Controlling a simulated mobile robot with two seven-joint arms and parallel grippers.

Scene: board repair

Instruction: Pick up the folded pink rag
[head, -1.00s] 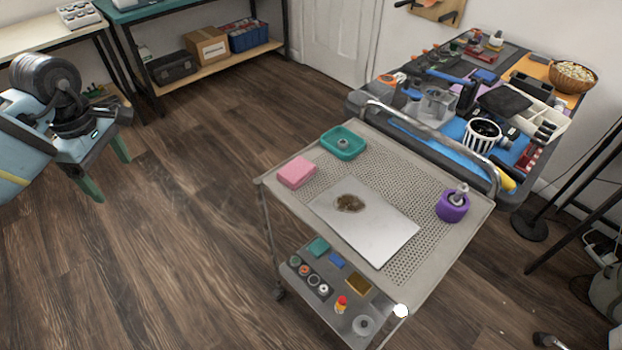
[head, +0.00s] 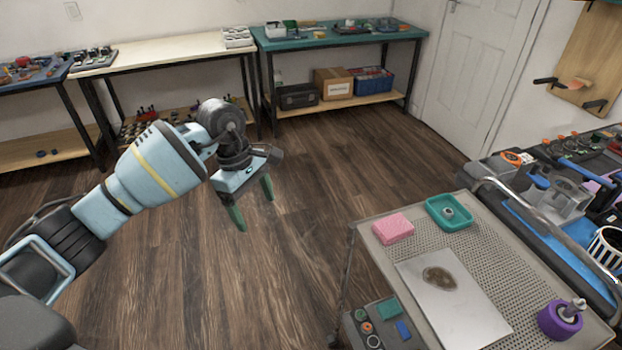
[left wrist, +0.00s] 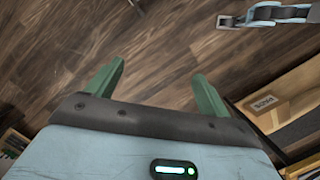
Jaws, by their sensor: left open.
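The folded pink rag (head: 393,228) lies on the left corner of the perforated cart top (head: 521,258), beside a teal tray. My left gripper (head: 253,206) is open and empty over the bare floor, to the left of the cart and well apart from the rag. In the left wrist view its two green fingers (left wrist: 158,85) stand wide apart with only floor between them. The rag does not show in that view. My right gripper is not in view.
On the cart are a teal tray (head: 449,212), a stained metal plate (head: 464,309) and a purple roll (head: 559,320). A cluttered blue-topped bench (head: 533,233) stands at the right. Shelved tables (head: 340,40) line the back wall. Open floor lies left of the cart.

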